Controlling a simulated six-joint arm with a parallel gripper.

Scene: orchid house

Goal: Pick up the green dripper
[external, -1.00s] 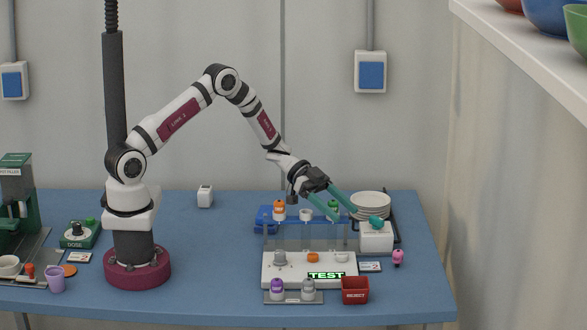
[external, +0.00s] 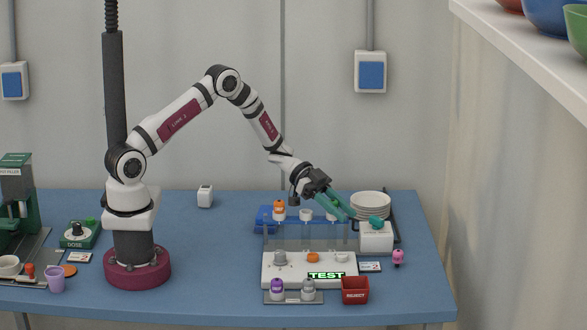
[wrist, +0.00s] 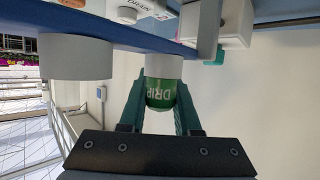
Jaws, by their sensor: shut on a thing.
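My gripper (external: 337,205) is at the right end of the blue rack (external: 264,218) in the external view, pointing down and to the right. Its teal fingers are closed around the green dripper. In the wrist view the green dripper (wrist: 162,95) shows between the fingertips of my gripper (wrist: 160,104), with "DRIP" lettering on its green cap and a pale collar beyond. The fingers hide most of it in the external view. I cannot tell whether it is seated in the rack or lifted.
An orange-topped dripper (external: 279,209) and a white piece (external: 306,215) stand along the rack. In front is a white test unit (external: 290,272) with a lit TEST display. A white box (external: 376,239) and stacked plates (external: 370,203) stand close right. A red reject bin (external: 355,290) is front right.

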